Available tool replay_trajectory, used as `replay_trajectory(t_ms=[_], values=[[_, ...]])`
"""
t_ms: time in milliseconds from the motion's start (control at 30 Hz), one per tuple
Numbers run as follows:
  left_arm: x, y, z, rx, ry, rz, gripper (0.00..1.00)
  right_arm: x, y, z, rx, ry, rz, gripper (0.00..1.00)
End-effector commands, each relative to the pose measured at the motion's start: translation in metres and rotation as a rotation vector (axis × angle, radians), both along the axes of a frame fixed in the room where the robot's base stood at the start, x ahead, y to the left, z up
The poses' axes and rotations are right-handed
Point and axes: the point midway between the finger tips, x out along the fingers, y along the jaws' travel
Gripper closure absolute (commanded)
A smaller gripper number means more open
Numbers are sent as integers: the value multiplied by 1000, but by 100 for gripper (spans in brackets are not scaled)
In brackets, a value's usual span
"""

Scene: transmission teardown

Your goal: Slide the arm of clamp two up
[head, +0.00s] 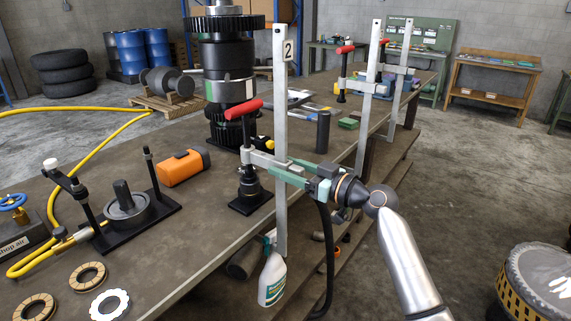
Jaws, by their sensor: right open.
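Clamp two is a tall upright steel bar (280,110) at the front edge of the bench, with a white tag marked 2 (289,50) near its top. Its sliding arm (262,159) reaches left from the bar, low on it, and carries a screw with a red T-handle (243,109). The screw's lower end is over a small black stand (250,194). My right gripper (289,172) comes in from the right with its green fingers open at the bar, level with the sliding arm. I cannot tell whether they touch it. My left gripper is out of view.
A dark gear stack (228,75) stands close behind the clamp. More clamps (369,95) stand farther along the bench edge. A white spray bottle (272,278) is below the bar's lower end. An orange case (182,167) lies on the bench (190,240) to the left.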

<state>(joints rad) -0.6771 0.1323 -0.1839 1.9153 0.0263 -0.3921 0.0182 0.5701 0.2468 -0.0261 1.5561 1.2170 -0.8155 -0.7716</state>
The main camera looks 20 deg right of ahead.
Motion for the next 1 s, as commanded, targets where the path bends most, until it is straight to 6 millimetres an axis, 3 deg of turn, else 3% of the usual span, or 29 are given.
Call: replay_trajectory(t_ms=[367, 900, 1000], values=[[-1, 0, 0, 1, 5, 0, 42, 5, 4, 0, 0, 0, 0, 43], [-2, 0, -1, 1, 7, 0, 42, 5, 4, 0, 1, 1, 0, 100], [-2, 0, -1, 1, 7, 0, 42, 5, 4, 0, -1, 1, 0, 100]])
